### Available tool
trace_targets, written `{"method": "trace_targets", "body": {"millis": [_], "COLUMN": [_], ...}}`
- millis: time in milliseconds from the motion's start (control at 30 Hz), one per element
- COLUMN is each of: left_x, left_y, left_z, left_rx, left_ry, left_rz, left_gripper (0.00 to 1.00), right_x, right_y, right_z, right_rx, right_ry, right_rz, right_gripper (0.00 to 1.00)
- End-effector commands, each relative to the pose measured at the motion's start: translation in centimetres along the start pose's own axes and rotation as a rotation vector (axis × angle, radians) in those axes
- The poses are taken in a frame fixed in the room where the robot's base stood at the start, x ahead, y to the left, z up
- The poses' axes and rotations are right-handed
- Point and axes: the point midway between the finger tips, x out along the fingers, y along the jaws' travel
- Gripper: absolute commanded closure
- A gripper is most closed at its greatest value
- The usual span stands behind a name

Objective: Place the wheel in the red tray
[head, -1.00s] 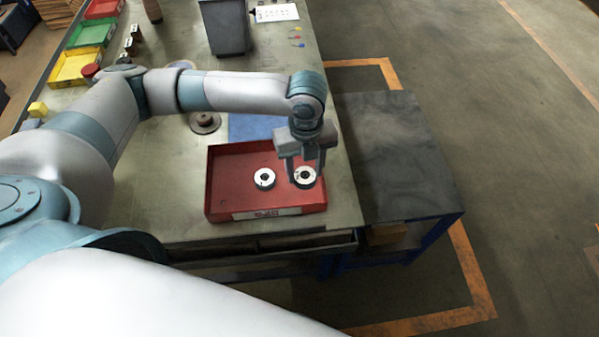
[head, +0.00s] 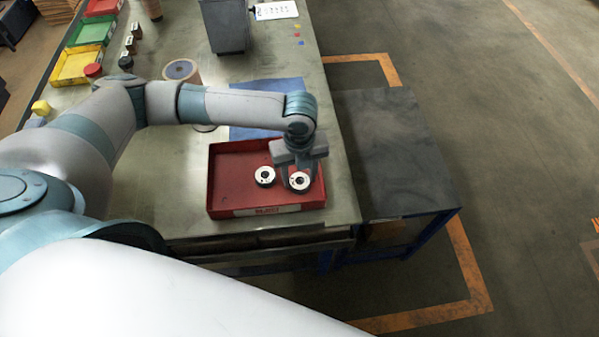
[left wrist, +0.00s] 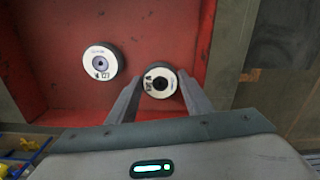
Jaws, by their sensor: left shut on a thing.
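The red tray (head: 230,185) lies at the table's near right corner, with a white label on its front wall. One white-faced wheel with a dark rim (head: 265,175) lies flat on its floor. A second such wheel (head: 299,181) is between the fingers of my left gripper (head: 298,177), which is shut on it inside the right part of the tray. The left wrist view shows the held wheel (left wrist: 160,81) between both fingers and the loose wheel (left wrist: 100,62) to its left, apart from it. I cannot tell whether the held wheel touches the tray floor. My right gripper is out of view.
A blue mat (head: 265,112) lies behind the tray, and a spool with a blue top (head: 181,71) stands behind my left arm. A grey bin (head: 226,28) stands further back. Green (head: 90,32) and yellow (head: 75,66) trays line the left edge. A dark lower surface (head: 400,150) is to the right.

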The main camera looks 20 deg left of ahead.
Motion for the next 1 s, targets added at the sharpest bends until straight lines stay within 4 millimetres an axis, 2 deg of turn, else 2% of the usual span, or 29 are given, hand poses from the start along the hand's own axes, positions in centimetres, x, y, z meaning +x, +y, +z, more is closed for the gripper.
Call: {"method": "trace_targets", "body": {"millis": [333,367,400,433,767,1000], "left_x": [0.3,0.3,0.2,0.2,0.1,-1.3], "left_y": [0.0,0.0,0.0,0.0,-0.1,-0.1], "left_z": [0.0,0.0,0.0,0.0,0.0,0.1], "left_rx": [0.000,0.000,0.000,0.000,0.000,0.000], "left_ry": [0.000,0.000,0.000,0.000,0.000,-0.001], "left_rz": [-0.001,-0.001,-0.001,-0.001,-0.001,-0.003], "left_gripper": [0.79,0.49,0.40,0.35,0.35,0.35], "right_x": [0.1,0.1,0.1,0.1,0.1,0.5], "right_y": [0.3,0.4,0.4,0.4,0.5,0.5], "right_z": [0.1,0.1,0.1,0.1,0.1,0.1], "right_rx": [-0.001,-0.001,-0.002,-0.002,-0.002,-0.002], "right_ry": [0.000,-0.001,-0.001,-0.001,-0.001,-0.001], "right_rz": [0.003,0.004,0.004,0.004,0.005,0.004], "right_gripper": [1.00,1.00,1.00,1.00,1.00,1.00]}}
